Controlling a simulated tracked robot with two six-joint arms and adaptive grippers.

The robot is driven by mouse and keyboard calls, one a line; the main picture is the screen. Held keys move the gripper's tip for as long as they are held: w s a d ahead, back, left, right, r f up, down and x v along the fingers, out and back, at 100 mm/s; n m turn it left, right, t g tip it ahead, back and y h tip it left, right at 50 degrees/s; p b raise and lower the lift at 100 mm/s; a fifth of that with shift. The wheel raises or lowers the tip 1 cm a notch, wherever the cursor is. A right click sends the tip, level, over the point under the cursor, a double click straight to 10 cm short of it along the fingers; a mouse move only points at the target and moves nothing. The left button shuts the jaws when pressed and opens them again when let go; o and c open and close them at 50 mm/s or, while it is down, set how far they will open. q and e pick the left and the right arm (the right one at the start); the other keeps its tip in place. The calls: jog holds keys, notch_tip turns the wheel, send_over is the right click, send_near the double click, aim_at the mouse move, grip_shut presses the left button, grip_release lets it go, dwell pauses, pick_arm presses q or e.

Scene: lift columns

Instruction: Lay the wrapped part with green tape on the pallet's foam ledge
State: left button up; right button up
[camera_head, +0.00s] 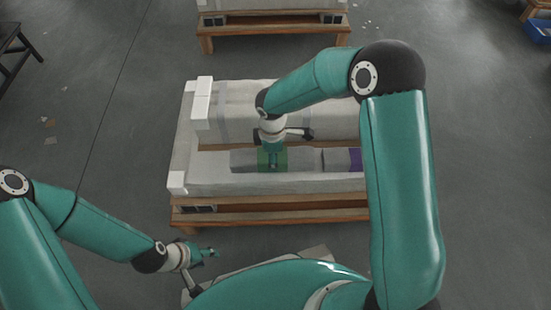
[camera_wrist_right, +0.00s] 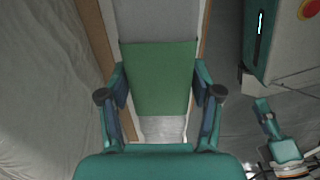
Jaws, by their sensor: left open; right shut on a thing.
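The wrapped part with green tape (camera_head: 243,160) is a grey bar lying lengthwise along the pallet (camera_head: 240,224), level as far as I can see. My right gripper (camera_head: 272,162) is shut on it at the green band, from above. In the right wrist view the green tape (camera_wrist_right: 160,78) lies between the fingers of the gripper (camera_wrist_right: 161,95). The pale foam ledge (camera_head: 250,184) runs along the pallet's near side, close to the part. I cannot tell whether the part touches it. My left gripper (camera_head: 212,252) is open and empty, in front of the pallet.
A grey part with purple tape (camera_head: 338,160) lies in line to the right, partly behind my right arm. A large wrapped column (camera_head: 235,105) lies behind, with white corner blocks (camera_head: 202,105). Another loaded pallet (camera_head: 275,38) stands farther back. The floor left is mostly clear.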

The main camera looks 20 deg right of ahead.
jog(key=shift+f, duration=0.75)
jog(key=shift+f+b, duration=0.3)
jog(key=shift+b, duration=0.05)
jog(key=o, duration=1.7)
notch_tip(320, 180, up, 13)
jog(key=p, duration=0.5)
jog(key=shift+f, duration=0.2)
